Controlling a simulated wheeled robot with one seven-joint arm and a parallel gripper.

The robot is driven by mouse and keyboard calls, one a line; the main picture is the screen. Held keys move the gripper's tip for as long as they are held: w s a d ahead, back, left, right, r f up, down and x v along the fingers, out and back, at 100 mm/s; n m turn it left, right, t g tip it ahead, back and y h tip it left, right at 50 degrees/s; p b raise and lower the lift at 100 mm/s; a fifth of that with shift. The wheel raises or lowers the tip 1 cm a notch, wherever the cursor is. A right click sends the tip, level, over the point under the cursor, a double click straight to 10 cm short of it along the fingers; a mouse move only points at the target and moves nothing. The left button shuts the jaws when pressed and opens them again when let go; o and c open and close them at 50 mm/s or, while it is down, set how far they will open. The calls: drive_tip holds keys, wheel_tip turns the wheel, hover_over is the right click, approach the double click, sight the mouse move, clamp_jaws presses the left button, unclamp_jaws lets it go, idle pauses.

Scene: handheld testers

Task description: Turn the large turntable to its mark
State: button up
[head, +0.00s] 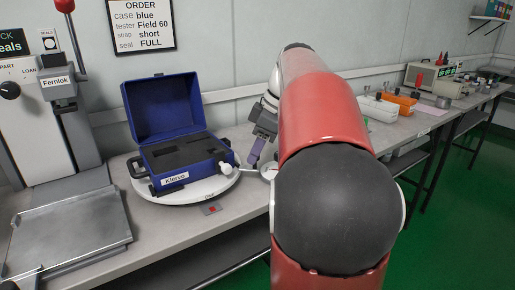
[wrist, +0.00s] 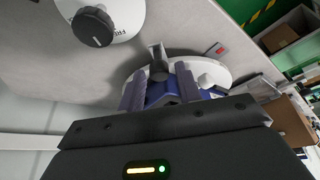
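The large turntable (head: 196,190) is a white disc on the bench in the head view; part of it shows beyond my fingers in the wrist view (wrist: 222,70). An open blue case (head: 180,158) labelled Klervo sits on it. A white knob (head: 227,169) stands at its right rim. A small plate with a red mark (head: 211,209) lies on the bench just in front of the disc, also in the wrist view (wrist: 221,50). My gripper (head: 256,150) is right of the case, its purple fingers apart. In the wrist view the gripper (wrist: 160,90) shows a dark post and blue case between or beyond the fingers; contact cannot be told.
A white dial with a black knob (wrist: 93,27) is beside my gripper in the wrist view. A press (head: 60,130) with a grey base plate stands at the left. Several bins and instruments (head: 405,100) line the bench at right. My red arm hides the middle bench.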

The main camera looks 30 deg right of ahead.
drive_tip(key=shift+o, duration=0.5)
drive_tip(key=p+v, duration=0.1)
drive_tip(key=v, duration=0.6)
drive_tip(key=shift+r, duration=0.4)
drive_tip(key=shift+s, duration=0.1)
drive_tip(key=s+a+f+m+t+h, duration=0.1)
drive_tip(key=s+a+f+m, duration=0.3)
drive_tip(key=s+a+f, duration=0.3)
drive_tip(key=s+a+f+m+t+h, duration=0.1)
drive_tip(key=s+a+f+m, duration=0.4)
drive_tip(key=a+f, duration=0.8)
drive_tip(key=shift+s+a+h, duration=0.15)
drive_tip(key=shift+s+h, duration=0.45)
drive_tip(key=shift+s, duration=0.45)
drive_tip(key=shift+r, duration=0.1)
